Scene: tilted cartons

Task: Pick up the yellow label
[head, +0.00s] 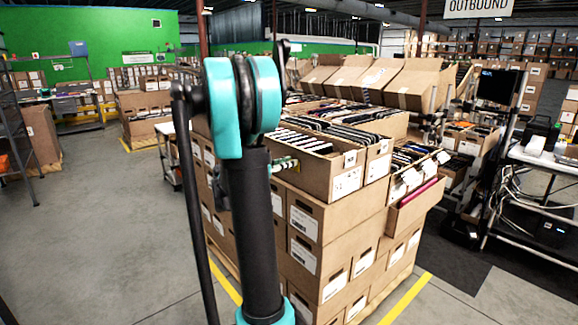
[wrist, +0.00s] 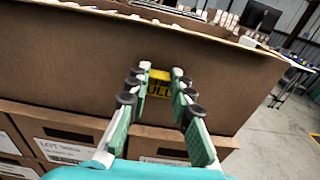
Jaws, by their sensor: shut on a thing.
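The yellow label (wrist: 159,86) is a small yellow piece with dark lettering, partly readable as "ULL". It shows in the wrist view between the fingertips of my gripper (wrist: 161,78), against the brown side of a carton (wrist: 75,60). My gripper is shut on the label, with a finger on each side of it. The fingers hide the label's left and right edges. I cannot tell whether the label still touches the carton. In the head view my gripper (head: 286,164) is small and partly behind my arm, beside the upper carton; the label is not clear there.
Stacked cartons with white labels (head: 303,222) stand below the open, file-filled carton (head: 345,180). Tilted cartons (head: 405,85) lie behind. A cart with equipment (head: 540,160) stands at right. The grey floor (head: 110,220) at left is clear.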

